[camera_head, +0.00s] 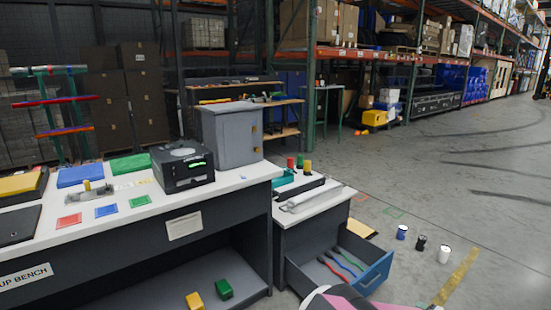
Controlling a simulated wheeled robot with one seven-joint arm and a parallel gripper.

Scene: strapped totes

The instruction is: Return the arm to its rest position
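Part of my arm shows at the bottom edge of the head view as a pink and pale grey rounded shape, just in front of the open drawer (377,274). The rest of the arm is cut off by the frame. My gripper is not in view, so its opening and anything in it are hidden.
A white-topped workbench (235,178) holds a black device (182,167), a grey cabinet (229,135) and coloured mats. The drawer with coloured cables juts from a smaller cabinet. Three small cans, one blue (402,232), stand on the floor.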

